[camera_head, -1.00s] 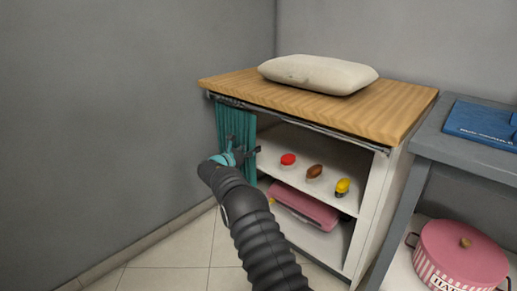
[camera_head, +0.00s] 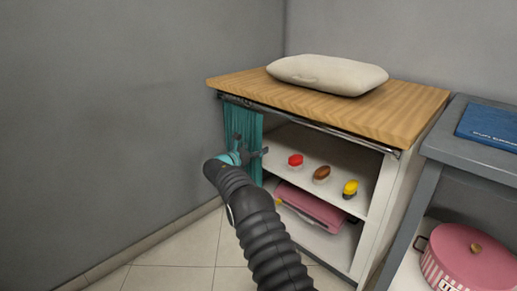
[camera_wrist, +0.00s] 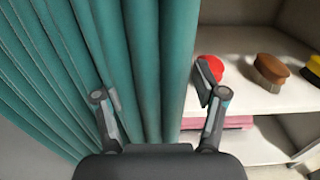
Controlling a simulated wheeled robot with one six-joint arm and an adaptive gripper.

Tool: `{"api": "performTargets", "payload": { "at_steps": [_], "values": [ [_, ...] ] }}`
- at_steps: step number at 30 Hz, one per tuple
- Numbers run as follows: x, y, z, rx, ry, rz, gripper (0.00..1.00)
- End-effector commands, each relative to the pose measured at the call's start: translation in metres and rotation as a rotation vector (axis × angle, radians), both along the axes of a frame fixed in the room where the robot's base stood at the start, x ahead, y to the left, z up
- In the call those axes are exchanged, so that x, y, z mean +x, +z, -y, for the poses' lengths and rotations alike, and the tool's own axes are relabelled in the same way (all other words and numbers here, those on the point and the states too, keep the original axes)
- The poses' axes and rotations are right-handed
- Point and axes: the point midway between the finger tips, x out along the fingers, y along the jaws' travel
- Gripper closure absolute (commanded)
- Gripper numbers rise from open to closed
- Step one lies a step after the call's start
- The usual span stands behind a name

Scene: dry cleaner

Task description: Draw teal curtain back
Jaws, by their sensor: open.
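The teal curtain (camera_head: 244,130) hangs bunched in folds at the left end of the cabinet front, below a rail (camera_head: 300,121). The rest of the cabinet front is uncovered. My gripper (camera_head: 250,153) is open at the curtain's right part in the head view. In the wrist view, the curtain (camera_wrist: 146,60) fills the left and middle, and my gripper (camera_wrist: 158,108) has one finger over the folds and the other just right of the curtain's right edge. Folds lie between the fingers. I cannot tell whether either finger touches the cloth.
Red (camera_head: 295,160), brown (camera_head: 321,174) and yellow (camera_head: 350,188) brushes stand on the upper shelf. A pink object (camera_head: 312,208) lies on the lower shelf. A cushion (camera_head: 327,74) rests on the wooden top (camera_head: 270,99). A grey table (camera_head: 440,140) stands right, a wall left.

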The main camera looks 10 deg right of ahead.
Motion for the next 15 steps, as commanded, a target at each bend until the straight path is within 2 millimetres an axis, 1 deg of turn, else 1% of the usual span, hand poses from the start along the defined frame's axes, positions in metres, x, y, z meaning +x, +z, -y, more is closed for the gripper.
{"api": "performTargets", "payload": {
  "at_steps": [5,15],
  "values": [
    [-0.012,0.001,-0.017,0.000,0.002,0.000,0.29],
    [-0.053,0.000,-0.068,-0.001,0.001,-0.001,0.29]
  ]
}}
